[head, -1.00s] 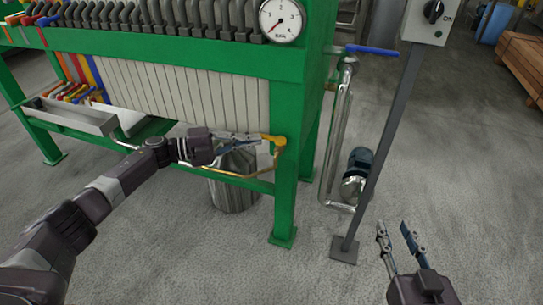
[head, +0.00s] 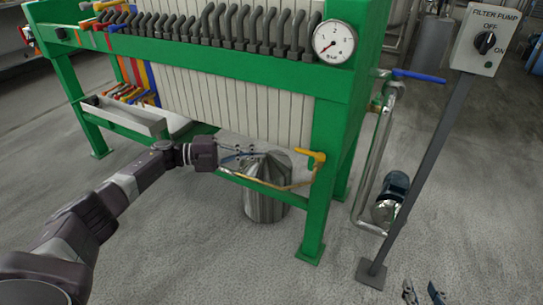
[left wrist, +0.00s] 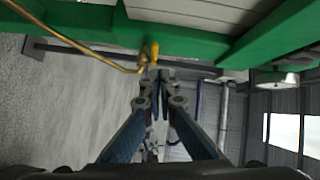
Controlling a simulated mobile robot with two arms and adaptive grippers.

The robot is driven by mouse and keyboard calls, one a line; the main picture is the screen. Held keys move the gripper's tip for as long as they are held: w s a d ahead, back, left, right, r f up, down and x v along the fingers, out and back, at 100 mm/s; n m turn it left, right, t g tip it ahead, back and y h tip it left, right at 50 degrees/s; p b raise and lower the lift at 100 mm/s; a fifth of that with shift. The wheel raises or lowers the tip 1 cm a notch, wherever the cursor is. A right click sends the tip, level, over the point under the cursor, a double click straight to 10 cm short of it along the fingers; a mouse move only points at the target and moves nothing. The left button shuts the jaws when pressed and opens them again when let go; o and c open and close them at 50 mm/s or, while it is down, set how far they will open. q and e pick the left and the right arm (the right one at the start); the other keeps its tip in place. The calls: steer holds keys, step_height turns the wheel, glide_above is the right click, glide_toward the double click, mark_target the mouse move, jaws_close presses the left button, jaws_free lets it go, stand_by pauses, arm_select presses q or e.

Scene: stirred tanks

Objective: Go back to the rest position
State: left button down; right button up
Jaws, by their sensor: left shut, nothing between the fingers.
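The green press frame (head: 328,150) stands close beside my left arm. The steel drum (head: 265,200) is below it. A grey post with the filter pump switch box (head: 487,40) stands at right, near a pump (head: 391,195) and a blue-handled pipe (head: 418,76).

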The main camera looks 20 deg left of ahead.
arm_select(q)
steer(key=shift+a+f, duration=0.1)
steer(key=shift+a, duration=0.35)
arm_select(e)
steer(key=shift+w+a+r, duration=0.1)
steer(key=shift+w+r, duration=0.1)
steer(key=shift+r, duration=0.1)
